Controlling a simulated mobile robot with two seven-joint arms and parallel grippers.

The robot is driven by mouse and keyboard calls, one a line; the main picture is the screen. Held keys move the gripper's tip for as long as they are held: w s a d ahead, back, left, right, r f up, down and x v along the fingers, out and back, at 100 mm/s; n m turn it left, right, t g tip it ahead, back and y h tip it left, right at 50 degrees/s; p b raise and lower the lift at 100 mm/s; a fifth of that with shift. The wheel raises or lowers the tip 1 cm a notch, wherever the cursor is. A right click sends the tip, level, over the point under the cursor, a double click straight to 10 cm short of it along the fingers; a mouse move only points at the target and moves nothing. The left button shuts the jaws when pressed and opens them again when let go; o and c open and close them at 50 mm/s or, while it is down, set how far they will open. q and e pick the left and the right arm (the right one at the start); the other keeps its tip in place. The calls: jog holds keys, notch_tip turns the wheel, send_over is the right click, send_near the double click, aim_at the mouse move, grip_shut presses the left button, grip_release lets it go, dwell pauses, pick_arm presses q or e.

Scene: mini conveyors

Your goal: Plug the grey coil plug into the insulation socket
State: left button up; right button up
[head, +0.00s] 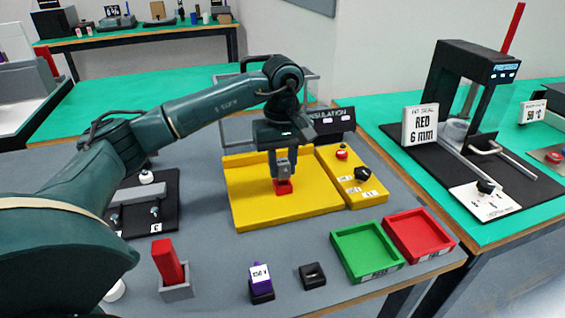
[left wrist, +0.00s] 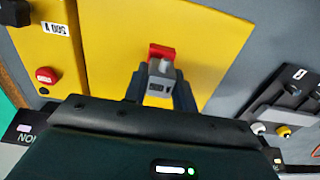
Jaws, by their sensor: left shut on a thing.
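The yellow insulation tester (head: 313,204) lies flat on the grey table, with a dark sign reading INSULATION behind it. A small red socket (head: 283,188) stands on its plate and also shows in the left wrist view (left wrist: 161,52). My left gripper (head: 284,172) points down over the socket, shut on the grey coil plug (left wrist: 159,84). My right gripper is not in view.
The tester's side panel has a red button (head: 341,154) and a black knob (head: 362,174). In front are a purple plug (head: 260,276) in a holder, an empty black holder (head: 312,276), a red block (head: 167,262), and green (head: 393,272) and red (head: 447,247) trays.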

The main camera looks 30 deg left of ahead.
aim_at(282, 161)
pick_arm(q)
jog(key=shift+f+b, duration=0.55)
jog(key=shift+f, duration=0.4)
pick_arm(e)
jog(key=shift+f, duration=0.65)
pick_arm(q)
jog(key=o, duration=1.1)
jog(key=shift+c, duration=0.2)
jog(key=shift+w+r, duration=0.1)
jog(key=shift+r, duration=0.55)
notch_tip(282, 161, up, 11)
jog(key=shift+f+p, duration=0.1)
jog(key=shift+p, duration=0.7)
jog(key=shift+r, duration=0.6)
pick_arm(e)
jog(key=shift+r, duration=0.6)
